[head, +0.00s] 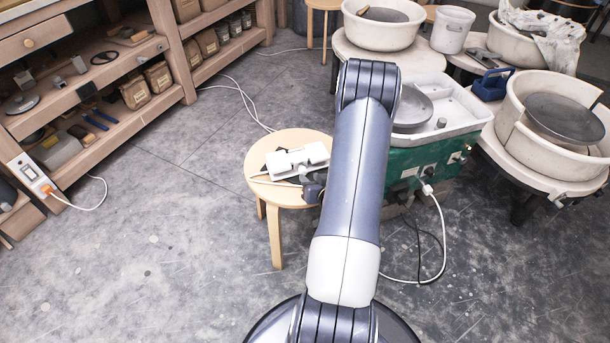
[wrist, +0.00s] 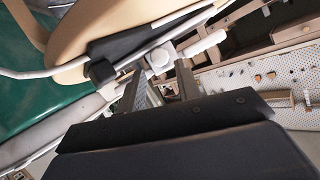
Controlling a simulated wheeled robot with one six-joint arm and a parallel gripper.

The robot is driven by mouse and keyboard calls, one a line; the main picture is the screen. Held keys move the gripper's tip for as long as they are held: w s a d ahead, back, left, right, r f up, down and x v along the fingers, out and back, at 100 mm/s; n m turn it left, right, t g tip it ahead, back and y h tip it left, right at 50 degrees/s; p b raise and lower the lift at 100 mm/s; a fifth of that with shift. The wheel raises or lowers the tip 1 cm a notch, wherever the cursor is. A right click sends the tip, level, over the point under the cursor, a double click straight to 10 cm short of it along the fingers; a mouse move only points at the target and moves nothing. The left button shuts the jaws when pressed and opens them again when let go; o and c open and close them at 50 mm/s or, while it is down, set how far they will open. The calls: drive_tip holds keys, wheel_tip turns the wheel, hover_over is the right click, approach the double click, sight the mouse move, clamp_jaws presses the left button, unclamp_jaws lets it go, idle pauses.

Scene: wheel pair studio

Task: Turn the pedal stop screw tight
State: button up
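The foot pedal (head: 300,160) lies on the round wooden stool (head: 262,150) in the head view, with a white body on a dark base. In the wrist view its black plate (wrist: 128,40) and a white round knob (wrist: 160,58), which looks like the stop screw, show at the top. My gripper (wrist: 161,74) is open, its two dark fingers spread. The knob shows between and just beyond the fingertips; I cannot tell whether they touch it.
The green pottery wheel (head: 405,180) stands right of the stool, with white cables nearby. Shelves (head: 120,90) stand left. The floor (head: 150,250) between is clear.

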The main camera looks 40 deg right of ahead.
sight(304, 173)
drive_tip(key=shift+x, duration=2.15)
drive_tip(key=shift+c, duration=0.2)
clamp_jaws()
